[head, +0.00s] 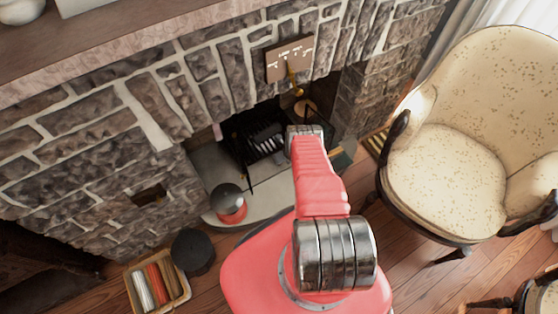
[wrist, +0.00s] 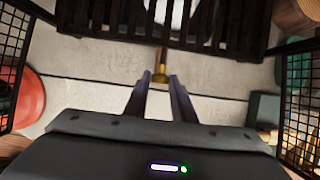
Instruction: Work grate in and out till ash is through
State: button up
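The black slatted grate (head: 262,140) sits in the fireplace opening in the head view. In the wrist view its dark bars (wrist: 195,22) cross the top. A brass knob (wrist: 160,79) on a short rod sticks out from the grate toward me. My gripper (wrist: 160,86) points at the grate, with its two fingertips apart and the knob between or just beyond them. I cannot tell whether the fingers press on the knob. In the head view, my gripper's fingers are hidden behind my red arm. No ash can be made out.
Black mesh screens (wrist: 300,95) stand at both sides in the wrist view. A red pot with a dark lid (head: 230,202) sits on the pale hearth (head: 212,170). A black canister (head: 192,251) and a basket (head: 183,291) stand left. A cream armchair (head: 445,165) stands right.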

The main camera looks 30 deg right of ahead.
jog(key=o, duration=0.4)
jog(key=shift+s+f, duration=0.15)
jog(key=shift+s, duration=0.1)
jog(key=shift+w, duration=0.1)
jog(key=shift+r, duration=0.25)
jog(key=shift+v, duration=6.65)
jog(key=shift+a, duration=0.1)
